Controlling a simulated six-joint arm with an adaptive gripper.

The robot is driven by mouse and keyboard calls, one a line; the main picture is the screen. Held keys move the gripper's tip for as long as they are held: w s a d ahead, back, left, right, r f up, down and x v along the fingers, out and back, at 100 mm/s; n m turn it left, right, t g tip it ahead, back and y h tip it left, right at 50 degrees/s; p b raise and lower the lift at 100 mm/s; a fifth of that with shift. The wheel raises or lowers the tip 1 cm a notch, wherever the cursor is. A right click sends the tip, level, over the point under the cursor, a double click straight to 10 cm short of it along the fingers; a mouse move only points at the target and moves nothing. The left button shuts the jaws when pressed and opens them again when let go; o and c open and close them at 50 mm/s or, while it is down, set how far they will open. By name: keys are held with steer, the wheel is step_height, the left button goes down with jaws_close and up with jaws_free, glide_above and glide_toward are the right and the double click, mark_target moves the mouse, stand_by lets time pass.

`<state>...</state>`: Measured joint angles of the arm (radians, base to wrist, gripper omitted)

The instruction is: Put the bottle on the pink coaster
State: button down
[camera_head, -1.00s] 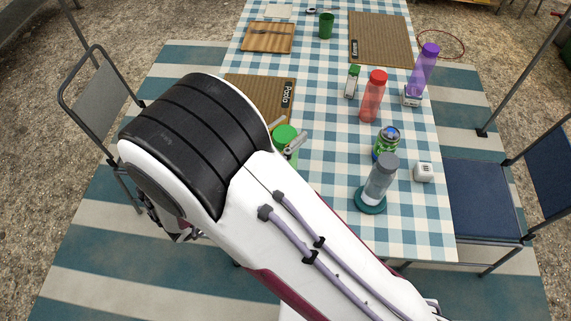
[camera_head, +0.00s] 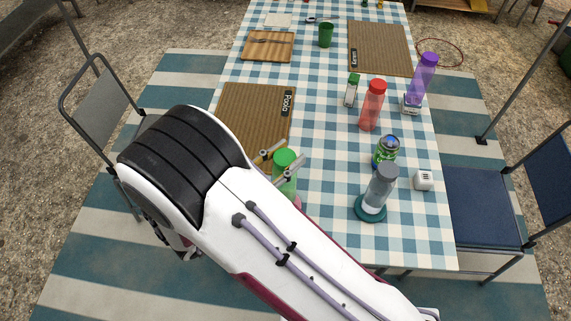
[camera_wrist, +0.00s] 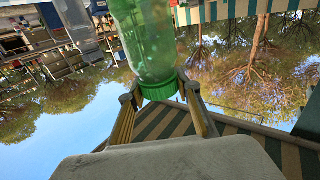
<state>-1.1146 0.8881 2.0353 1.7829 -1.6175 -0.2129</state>
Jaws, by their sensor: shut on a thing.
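My gripper (camera_head: 278,161) is shut on a green bottle (camera_head: 287,184) at its green cap, over the near left part of the checked table. The bottle looks upright. In the wrist view the green bottle (camera_wrist: 148,40) shows inverted, its cap between my two fingers (camera_wrist: 163,100). A small pink edge, which looks like the pink coaster (camera_head: 297,202), shows at the bottle's foot. Most of it is hidden behind my arm. I cannot tell whether the bottle touches it.
To the right, a grey-lidded clear bottle (camera_head: 381,186) stands on a teal coaster (camera_head: 370,213), with a green container (camera_head: 385,150) behind it and a white block (camera_head: 423,180) beside it. Red (camera_head: 372,105) and purple (camera_head: 422,78) bottles stand farther back. A brown placemat (camera_head: 250,105) lies behind my gripper.

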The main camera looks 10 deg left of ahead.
mark_target(276, 174)
steer(key=shift+f, duration=1.9)
steer(key=c, duration=1.4)
jaws_free()
steer(key=shift+c, duration=0.2)
steer(key=shift+s+a, duration=0.1)
steer(key=shift+s, duration=0.05)
steer(key=v, duration=1.1)
steer(key=shift+s+a, duration=0.2)
steer(key=shift+s, duration=0.15)
